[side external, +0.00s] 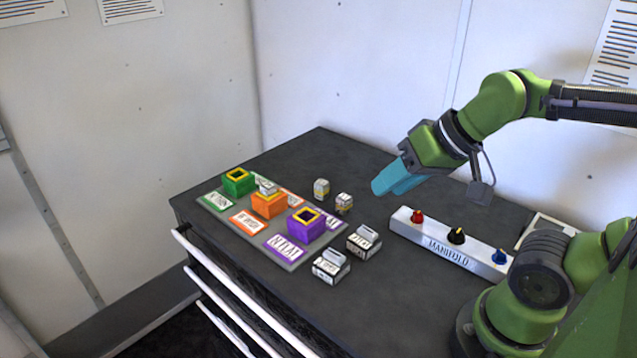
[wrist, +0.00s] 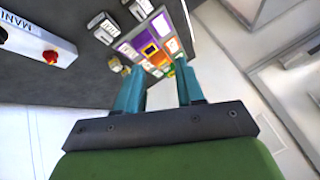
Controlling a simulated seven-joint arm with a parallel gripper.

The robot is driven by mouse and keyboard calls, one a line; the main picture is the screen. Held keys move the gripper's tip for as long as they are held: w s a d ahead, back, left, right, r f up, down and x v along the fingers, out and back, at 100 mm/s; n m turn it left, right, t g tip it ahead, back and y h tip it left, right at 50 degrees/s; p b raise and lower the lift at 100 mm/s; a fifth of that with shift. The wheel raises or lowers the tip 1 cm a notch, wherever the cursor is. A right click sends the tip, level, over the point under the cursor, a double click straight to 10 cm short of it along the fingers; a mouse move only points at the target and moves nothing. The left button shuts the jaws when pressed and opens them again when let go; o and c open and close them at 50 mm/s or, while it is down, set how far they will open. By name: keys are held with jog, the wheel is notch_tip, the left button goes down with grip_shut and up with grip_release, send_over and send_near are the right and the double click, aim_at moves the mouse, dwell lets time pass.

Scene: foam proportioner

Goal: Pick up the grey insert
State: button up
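Several small pale blocks could be the grey insert; I cannot tell which by colour. Two larger grey-white blocks with raised tops, a rear one (side external: 363,241) and a front one (side external: 331,266), stand right of the board. Two small grey-and-yellow blocks (side external: 321,188) (side external: 344,203) stand behind it. Another small pale piece (side external: 267,187) sits at the top of the orange block (side external: 268,205). My gripper (side external: 398,181) has teal fingers and hangs above the table, apart from all blocks. In the wrist view, its fingers (wrist: 158,72) are spread with nothing between them.
A grey board (side external: 292,266) carries green (side external: 238,182), orange and purple (side external: 306,222) blocks with labels. A white manifold box (side external: 450,240) with knobs stands at the right. The dark table (side external: 310,150) is clear at the back.

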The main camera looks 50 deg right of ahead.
jog(key=o, duration=0.4)
jog(key=n+g+h, duration=0.2)
jog(key=n+g, duration=0.1)
jog(key=n, duration=0.2)
send_near(323, 183)
jog(key=x, duration=0.4)
jog(key=shift+s+d+f, duration=0.2)
jog(key=shift+s+f, duration=0.05)
jog(key=shift+f, duration=0.05)
jog(key=shift+w+x, duration=0.15)
jog(key=shift+x, duration=1.45)
jog(key=shift+w+x, duration=0.2)
jog(key=shift+x, duration=1.4)
